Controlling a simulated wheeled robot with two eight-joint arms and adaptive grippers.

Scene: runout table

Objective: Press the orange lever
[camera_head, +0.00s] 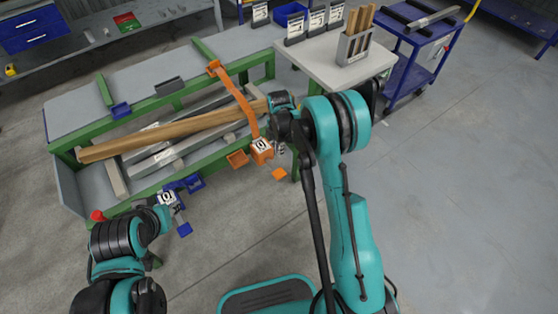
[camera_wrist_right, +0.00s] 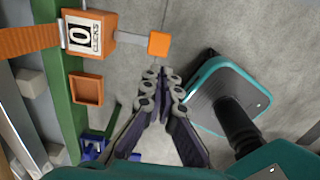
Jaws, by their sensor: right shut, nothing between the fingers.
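The orange lever is an orange square pad (camera_wrist_right: 158,44) on a metal arm from an orange counter box (camera_wrist_right: 88,33) reading "0 CLICKS". In the head view, the pad (camera_head: 279,174) hangs below the box (camera_head: 261,150) at the table's front. My right gripper (camera_wrist_right: 165,75) is shut and empty, its fingertips just below the pad in the wrist picture; I cannot tell whether they touch. In the head view it is partly hidden by my right arm. My left arm reaches toward a blue counter box (camera_head: 166,198) with a blue pad (camera_head: 184,229); its fingers cannot be made out.
The green-framed runout table (camera_head: 150,185) holds wooden beams (camera_head: 165,138) and metal bars. An orange strap (camera_head: 238,95) runs to the orange box. An empty orange bracket (camera_wrist_right: 86,88) sits beside it. A pale table (camera_head: 318,62) stands behind my right arm. Right floor is open.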

